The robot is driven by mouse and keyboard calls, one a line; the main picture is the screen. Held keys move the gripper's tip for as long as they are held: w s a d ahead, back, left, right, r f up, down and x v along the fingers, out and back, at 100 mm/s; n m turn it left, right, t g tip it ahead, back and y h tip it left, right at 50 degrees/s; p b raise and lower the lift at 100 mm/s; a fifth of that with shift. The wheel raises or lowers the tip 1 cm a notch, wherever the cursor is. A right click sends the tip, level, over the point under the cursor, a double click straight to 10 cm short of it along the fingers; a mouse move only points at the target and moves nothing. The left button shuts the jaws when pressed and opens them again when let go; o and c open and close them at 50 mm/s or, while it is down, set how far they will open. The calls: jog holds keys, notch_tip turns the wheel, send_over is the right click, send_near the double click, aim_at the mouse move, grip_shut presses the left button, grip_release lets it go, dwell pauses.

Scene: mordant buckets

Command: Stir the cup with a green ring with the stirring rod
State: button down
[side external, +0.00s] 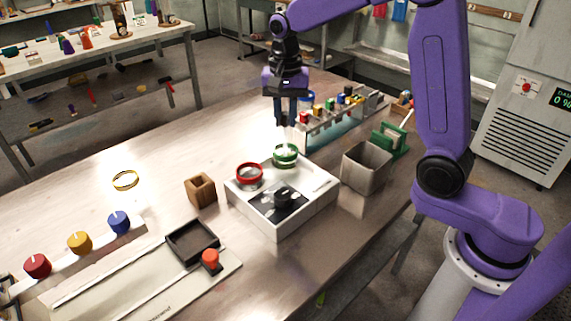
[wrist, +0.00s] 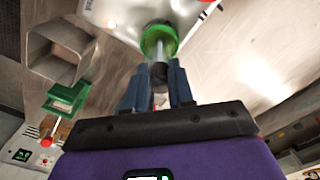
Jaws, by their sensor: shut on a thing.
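The cup with a green ring (side external: 286,150) stands at the back corner of a white box in the side view; it also shows at the top of the wrist view (wrist: 159,32). My gripper (side external: 287,120) is above this cup with its fingers pointing down. In the wrist view my gripper (wrist: 155,88) is shut on the stirring rod, whose dark end (wrist: 158,72) sits at the fingertips. Its pale shaft runs into the outline of the green ring. The rod appears to reach into the cup, but its lower tip is hidden and its depth I cannot tell.
A cup with a red ring (side external: 249,176) stands close beside, on the white box (side external: 270,222) with a black knob (side external: 283,198). A square metal bin (side external: 366,168) and a green holder (side external: 388,140) are at the right. A rack of coloured items (side external: 340,118) stands behind.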

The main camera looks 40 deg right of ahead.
jog(key=shift+r, duration=2.2)
dwell(1.0)
jog(key=shift+r, duration=1.5)
